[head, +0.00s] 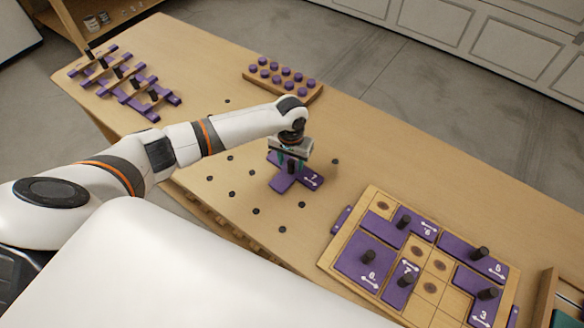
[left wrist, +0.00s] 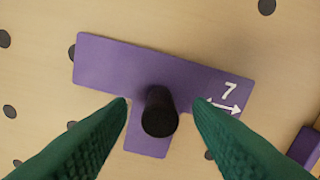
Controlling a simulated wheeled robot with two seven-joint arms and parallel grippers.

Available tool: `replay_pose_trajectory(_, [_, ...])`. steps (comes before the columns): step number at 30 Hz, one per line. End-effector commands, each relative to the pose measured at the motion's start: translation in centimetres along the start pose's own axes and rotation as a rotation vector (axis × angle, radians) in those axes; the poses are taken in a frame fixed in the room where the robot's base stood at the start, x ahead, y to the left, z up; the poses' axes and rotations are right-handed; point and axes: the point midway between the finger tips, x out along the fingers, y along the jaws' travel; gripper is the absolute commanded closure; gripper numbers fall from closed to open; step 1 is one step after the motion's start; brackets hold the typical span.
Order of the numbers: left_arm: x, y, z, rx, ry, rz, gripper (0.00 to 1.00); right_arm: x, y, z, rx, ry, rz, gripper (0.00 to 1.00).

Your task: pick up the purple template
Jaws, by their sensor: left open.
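A purple T-shaped template (head: 311,178) with a white 7, a double arrow and a black knob lies on the wooden bench. It also shows in the left wrist view (left wrist: 110,64), with its black knob (left wrist: 160,112) upright in the middle. My left gripper (head: 291,158) is right above this template, pointing down. Its green fingers are open, one on each side of the knob, with a gap visible on both sides. In the head view the gripper partly hides the template. My right gripper is not in view.
A wooden board (head: 427,313) with numbered purple pieces and black knobs stands at the right. A rack of purple bars (head: 140,104) is at the far left, and a block with purple pegs (head: 283,80) at the back. Several dark round spots dot the bench around the template.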

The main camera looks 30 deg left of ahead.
Motion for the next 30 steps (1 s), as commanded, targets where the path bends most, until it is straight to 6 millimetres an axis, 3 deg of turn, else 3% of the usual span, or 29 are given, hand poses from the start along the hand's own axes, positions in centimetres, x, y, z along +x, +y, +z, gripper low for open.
replay_pose_trajectory(4, [1.3, 0.0, 0.0, 0.000, 0.001, 0.001, 0.53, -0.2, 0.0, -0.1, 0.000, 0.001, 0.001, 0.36])
replay_pose_trajectory(11, [1.4, 0.0, 0.0, 0.000, 0.000, 0.001, 0.55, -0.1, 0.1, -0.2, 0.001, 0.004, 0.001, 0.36])
replay_pose_trajectory(19, [1.3, 0.0, 0.0, 0.000, -0.001, 0.000, 0.99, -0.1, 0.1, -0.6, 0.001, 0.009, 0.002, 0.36])
replay_pose_trajectory(26, [1.3, 0.0, 0.0, 0.000, -0.001, 0.000, 1.00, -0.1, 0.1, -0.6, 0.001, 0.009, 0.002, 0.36])
replay_pose_trajectory(30, [0.3, 0.0, 0.1, 0.001, -0.004, -0.001, 1.00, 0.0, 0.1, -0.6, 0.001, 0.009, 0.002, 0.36])
